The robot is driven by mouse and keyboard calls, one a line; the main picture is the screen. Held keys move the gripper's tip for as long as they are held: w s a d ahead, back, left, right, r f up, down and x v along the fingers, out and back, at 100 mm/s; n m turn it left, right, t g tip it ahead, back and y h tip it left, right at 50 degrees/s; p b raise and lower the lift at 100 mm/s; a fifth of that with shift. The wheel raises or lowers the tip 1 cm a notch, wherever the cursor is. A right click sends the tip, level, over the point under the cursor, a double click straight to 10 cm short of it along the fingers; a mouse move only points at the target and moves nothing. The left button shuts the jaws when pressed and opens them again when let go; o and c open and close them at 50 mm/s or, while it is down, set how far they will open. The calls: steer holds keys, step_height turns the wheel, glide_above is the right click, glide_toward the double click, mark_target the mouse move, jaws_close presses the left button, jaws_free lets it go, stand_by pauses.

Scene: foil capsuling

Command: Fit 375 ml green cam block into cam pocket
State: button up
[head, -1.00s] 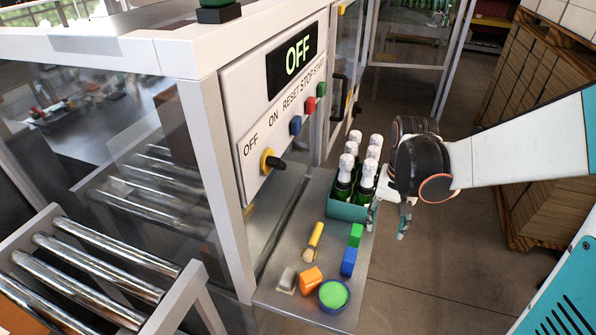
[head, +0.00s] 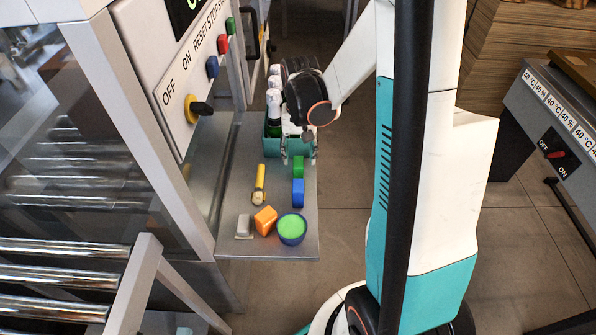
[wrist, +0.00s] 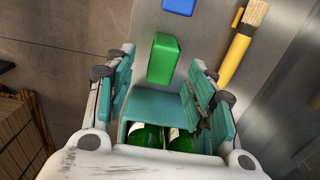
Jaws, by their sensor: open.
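The green cam block (head: 298,167) stands on the grey metal shelf, between the teal bottle crate and a blue block. In the wrist view the green block (wrist: 163,59) lies ahead of my open fingers, roughly between their lines, with nothing gripped. My gripper (head: 298,153) is over the shelf by the crate's near side, fingers pointing down, close to the green block. In the wrist view my gripper (wrist: 160,72) shows both teal finger pads spread apart. I cannot make out the cam pocket in any view.
The teal crate (wrist: 165,104) with green bottles is below my gripper. A blue block (head: 298,193), orange block (head: 265,219), grey block (head: 244,226), green-filled bowl (head: 291,229) and yellow brush (head: 259,184) share the shelf (head: 228,210). The machine panel (head: 188,85) rises left.

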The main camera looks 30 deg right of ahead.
mark_target(298, 161)
step_height(298, 161, down, 5)
steer(key=shift+w+a+r+b, duration=0.1)
steer(key=shift+b, duration=1)
jaws_close()
steer(key=shift+r, duration=0.1)
step_height(298, 161, up, 20)
steer(key=p, duration=0.7)
